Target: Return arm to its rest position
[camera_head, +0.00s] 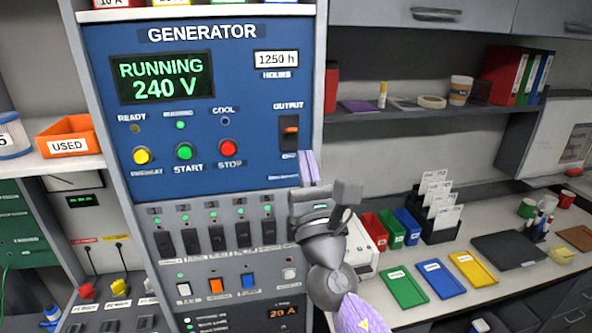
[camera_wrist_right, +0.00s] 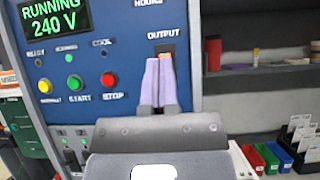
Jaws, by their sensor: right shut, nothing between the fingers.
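My right gripper (camera_head: 308,167) is raised in front of the right part of the blue generator panel (camera_head: 240,95), just below the output switch (camera_head: 290,131). Its two purple fingers are shut together with nothing between them. In the right wrist view the shut fingers (camera_wrist_right: 161,83) point at the panel and partly cover the output switch. Whether the fingertips touch the panel cannot be told. The generator display (camera_head: 165,78) reads RUNNING 240 V. My left gripper is not in view.
Breaker switches (camera_head: 216,239) line the grey panel below. To the right, a counter holds green (camera_head: 403,288), blue (camera_head: 441,279) and yellow (camera_head: 472,269) trays and a card holder (camera_head: 435,220). A shelf (camera_head: 420,115) hangs above. An orange USED bin (camera_head: 68,137) is at left.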

